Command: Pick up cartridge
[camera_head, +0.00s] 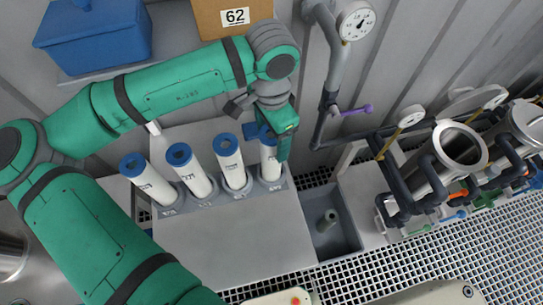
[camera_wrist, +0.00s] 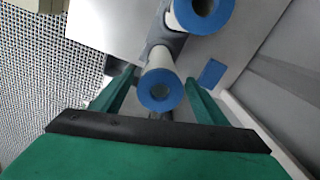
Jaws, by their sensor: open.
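Several white cartridges with blue end rings stand in a row in a grey holder (camera_head: 222,197). The rightmost cartridge (camera_head: 269,165) is at my gripper (camera_head: 270,143), which partly hides its top in the head view. In the wrist view this cartridge (camera_wrist: 159,90) stands between the two green fingers of my gripper (camera_wrist: 160,88), with a gap visible on both sides. The gripper is open. The neighbouring cartridge (camera_head: 232,166) stands just left of it and shows at the top of the wrist view (camera_wrist: 200,12). Two more cartridges (camera_head: 190,172) (camera_head: 148,180) stand farther left.
A grey basin (camera_head: 335,225) with a drain lies right of the holder. Pipes with a gauge (camera_head: 356,20) and a purple-handled valve (camera_head: 355,110) rise behind. Steel vessels (camera_head: 455,150) stand at right. A blue box (camera_head: 95,35) and cardboard box (camera_head: 225,17) sit at back.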

